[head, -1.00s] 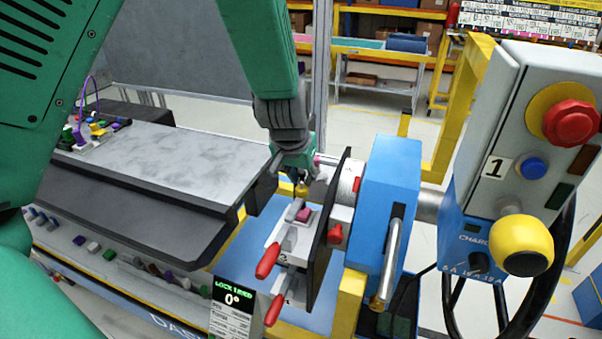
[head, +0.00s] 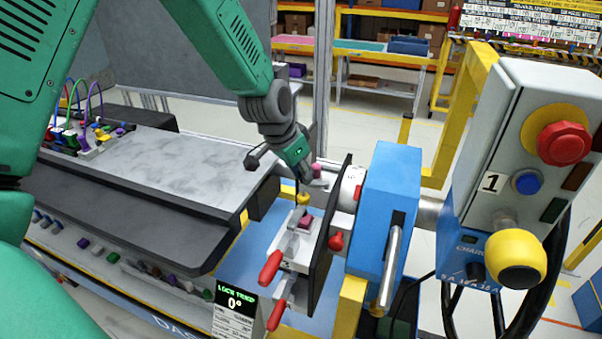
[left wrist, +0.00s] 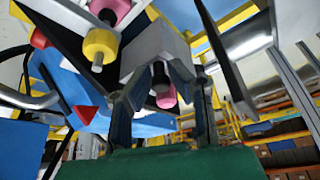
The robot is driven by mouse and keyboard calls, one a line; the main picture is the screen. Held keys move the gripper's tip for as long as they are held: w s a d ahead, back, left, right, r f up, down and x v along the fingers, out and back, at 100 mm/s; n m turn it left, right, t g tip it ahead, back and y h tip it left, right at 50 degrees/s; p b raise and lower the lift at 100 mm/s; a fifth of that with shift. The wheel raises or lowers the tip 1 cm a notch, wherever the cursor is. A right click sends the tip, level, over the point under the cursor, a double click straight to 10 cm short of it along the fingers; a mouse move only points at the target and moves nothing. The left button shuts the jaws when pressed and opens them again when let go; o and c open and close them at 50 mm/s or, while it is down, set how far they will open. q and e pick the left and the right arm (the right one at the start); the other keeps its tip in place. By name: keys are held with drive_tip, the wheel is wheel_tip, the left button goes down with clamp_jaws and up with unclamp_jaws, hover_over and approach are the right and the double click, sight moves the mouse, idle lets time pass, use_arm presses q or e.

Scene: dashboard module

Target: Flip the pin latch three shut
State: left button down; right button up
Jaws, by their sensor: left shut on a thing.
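A dark upright plate (head: 329,240) stands left of the blue housing and carries several latches on its left face. Two latches near its lower end have red handles (head: 270,266). A yellow-tipped pin (head: 302,198) and a pink knob (head: 316,170) sit higher up. My left gripper (head: 310,184) is at the plate's upper part, close to these. In the left wrist view its fingers (left wrist: 160,84) close on a grey block (left wrist: 155,48); a pink-and-black pin (left wrist: 163,92) shows between the fingers. The yellow pin (left wrist: 100,46) is beside them. Which latch is number three is not readable.
The blue housing (head: 385,205) with a grey bar handle is close on the right. A control box (head: 520,130) with red and yellow knobs stands farther right. A grey panel (head: 170,165) lies left.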

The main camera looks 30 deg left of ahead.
use_arm(q)
drive_tip(key=shift+w+a+r+m+h+p, duration=0.15)
drive_tip(key=shift+w+m+h+p, duration=0.4)
drive_tip(key=shift+m, duration=0.55)
drive_tip(key=shift+w+m, duration=0.2)
drive_tip(key=shift+m, duration=0.1)
drive_tip(key=c, duration=1.6)
unclamp_jaws()
drive_tip(key=shift+w, duration=0.1)
drive_tip(key=shift+o, duration=0.5)
